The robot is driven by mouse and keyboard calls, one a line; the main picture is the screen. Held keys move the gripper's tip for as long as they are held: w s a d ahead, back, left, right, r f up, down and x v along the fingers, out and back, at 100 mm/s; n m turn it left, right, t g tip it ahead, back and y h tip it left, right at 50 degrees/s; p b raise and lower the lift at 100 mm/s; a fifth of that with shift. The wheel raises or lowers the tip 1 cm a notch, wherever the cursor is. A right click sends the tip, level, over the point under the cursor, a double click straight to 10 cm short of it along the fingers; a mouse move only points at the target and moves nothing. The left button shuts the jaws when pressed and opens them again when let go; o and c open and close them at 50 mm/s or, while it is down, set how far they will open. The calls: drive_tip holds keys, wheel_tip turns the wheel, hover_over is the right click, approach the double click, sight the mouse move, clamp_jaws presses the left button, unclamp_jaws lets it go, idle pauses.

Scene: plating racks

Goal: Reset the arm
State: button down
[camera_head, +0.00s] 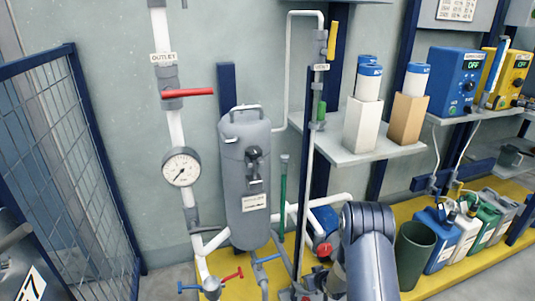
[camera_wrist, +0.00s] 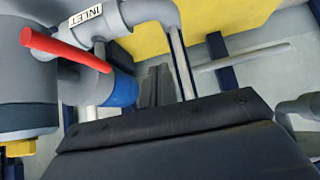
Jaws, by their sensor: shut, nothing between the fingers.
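In the wrist view my gripper (camera_wrist: 157,85) shows as two narrow dark fingers side by side beyond the black housing at the bottom. They are together with nothing held between them. They point towards grey pipework, close to a blue cylinder (camera_wrist: 121,90); I cannot tell whether they touch anything. In the head view my grey arm rises at the bottom centre-right, bent at a rounded joint, and hides the gripper end.
A red lever (camera_wrist: 65,50) and a pipe labelled INLET (camera_wrist: 125,17) are near the wrist. A grey tank (camera_head: 247,185), pressure gauge (camera_head: 181,167) and OUTLET valve lever (camera_head: 188,93) stand left of the arm. A shelf (camera_head: 365,153), dark green bin (camera_head: 413,250) and jugs (camera_head: 440,240) stand right.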

drive_tip(key=p+v, duration=0.2)
drive_tip(key=v, duration=0.5)
drive_tip(key=shift+s+r, duration=0.15)
drive_tip(key=shift+r, duration=0.05)
